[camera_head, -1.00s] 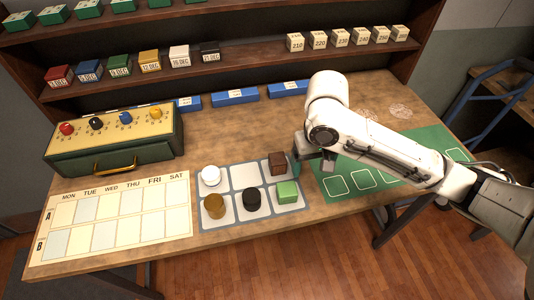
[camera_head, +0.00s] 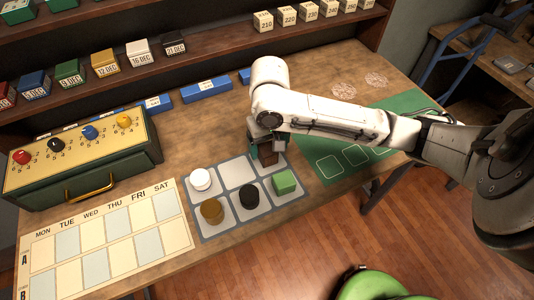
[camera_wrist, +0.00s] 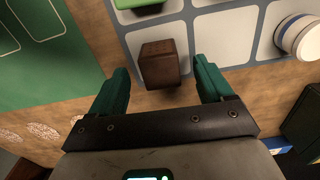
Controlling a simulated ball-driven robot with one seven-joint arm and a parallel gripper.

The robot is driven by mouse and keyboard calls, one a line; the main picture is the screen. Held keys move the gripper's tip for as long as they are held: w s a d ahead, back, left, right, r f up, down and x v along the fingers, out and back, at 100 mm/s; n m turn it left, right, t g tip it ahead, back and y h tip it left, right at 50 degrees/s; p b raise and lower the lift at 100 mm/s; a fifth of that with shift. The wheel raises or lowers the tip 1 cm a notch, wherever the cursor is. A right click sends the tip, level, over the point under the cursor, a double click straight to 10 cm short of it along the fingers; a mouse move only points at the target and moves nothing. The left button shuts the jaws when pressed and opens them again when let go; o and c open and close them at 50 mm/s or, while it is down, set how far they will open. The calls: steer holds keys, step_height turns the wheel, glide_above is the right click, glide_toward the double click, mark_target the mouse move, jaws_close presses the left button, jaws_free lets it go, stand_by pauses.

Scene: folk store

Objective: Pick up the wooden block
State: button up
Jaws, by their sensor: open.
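The wooden block (camera_wrist: 161,64) is a dark brown cube with small dots on its top. In the wrist view it stands on the grey tray (camera_wrist: 206,60), between and a little beyond the two green fingers of my gripper (camera_wrist: 167,88). The fingers are apart, with a gap on both sides of the block, and hold nothing. In the head view the block (camera_head: 270,156) is partly hidden by my gripper (camera_head: 267,143), which is at the back right cell of the tray (camera_head: 205,236).
The tray also holds a white cylinder (camera_head: 200,179), a brown cylinder (camera_head: 211,211), a black cylinder (camera_head: 249,194) and a green block (camera_head: 284,182). A green mat (camera_head: 330,150) lies right, a day chart (camera_head: 105,245) left. A knob box (camera_head: 85,165) and shelves stand behind.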

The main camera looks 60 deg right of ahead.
mark_target(269, 150)
steer(key=shift+d+f, duration=0.1)
steer(key=shift+f, duration=2.3)
steer(key=shift+c, duration=0.4)
steer(key=c, duration=1)
steer(key=shift+r, duration=0.1)
